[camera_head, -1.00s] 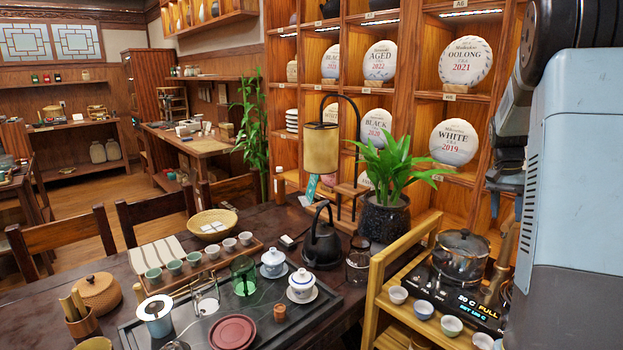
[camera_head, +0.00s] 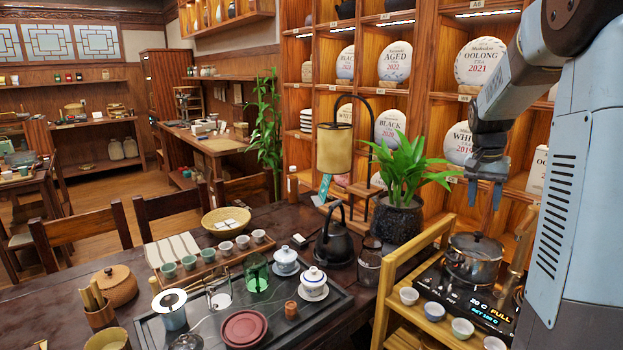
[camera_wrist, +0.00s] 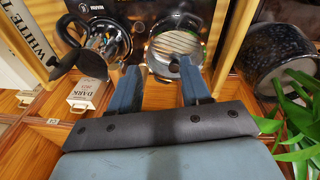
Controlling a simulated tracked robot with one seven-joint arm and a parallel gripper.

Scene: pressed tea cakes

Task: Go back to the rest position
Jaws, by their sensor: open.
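My gripper (camera_head: 484,200) hangs from my arm at the right in the head view, fingers pointing down. It is in front of the shelf of tea cakes and above the wooden stand with the pot. In the wrist view my gripper (camera_wrist: 158,72) shows two blue-grey fingers apart, with nothing between them. The gripper covers part of the white tea cake (camera_head: 458,143) behind it in the head view.
A glass pot (camera_head: 474,260) sits on a hot plate on the wooden stand (camera_head: 385,290). A leafy plant (camera_head: 405,175) in a dark pot (camera_head: 398,220) stands to its left. A tea tray (camera_head: 330,318) with cups is at lower left. Wooden shelves (camera_head: 436,110) rise behind.

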